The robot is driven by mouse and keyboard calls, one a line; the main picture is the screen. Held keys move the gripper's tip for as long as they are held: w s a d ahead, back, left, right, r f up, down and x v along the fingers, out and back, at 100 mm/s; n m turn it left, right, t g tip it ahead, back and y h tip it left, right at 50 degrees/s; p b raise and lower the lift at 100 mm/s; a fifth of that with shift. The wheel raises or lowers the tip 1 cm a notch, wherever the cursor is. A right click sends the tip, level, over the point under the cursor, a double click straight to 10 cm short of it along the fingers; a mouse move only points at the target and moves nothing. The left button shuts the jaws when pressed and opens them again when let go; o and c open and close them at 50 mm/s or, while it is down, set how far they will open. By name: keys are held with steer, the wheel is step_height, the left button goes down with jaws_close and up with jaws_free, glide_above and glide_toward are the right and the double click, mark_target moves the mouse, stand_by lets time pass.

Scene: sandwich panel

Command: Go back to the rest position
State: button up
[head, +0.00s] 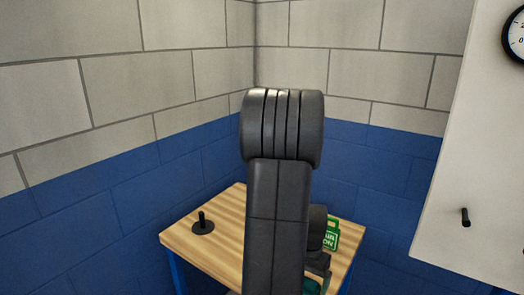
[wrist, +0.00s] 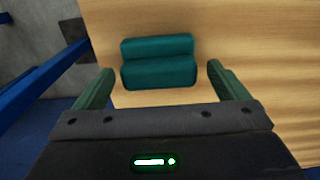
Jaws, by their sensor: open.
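My gripper (wrist: 160,70) is open, its two green fingers spread wide with nothing between their tips that I can see held. Beyond the fingers in the wrist view, a teal stepped block (wrist: 158,62) rests on the wooden table (wrist: 240,30), near its edge. I cannot tell how far the fingertips are above it. In the head view my dark arm stands upright in the middle and hides part of the table (head: 235,212). The gripper is mostly hidden there, low behind the arm.
A black peg on a round base (head: 203,225) stands on the table's left. A green sign with white lettering (head: 331,236) is at the right, partly hidden. A white panel (head: 480,130) with a dial (head: 515,38) and a black peg (head: 465,217) is at far right. Block walls meet behind.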

steer(key=shift+s+r, duration=0.1)
steer(key=shift+r, duration=1.15)
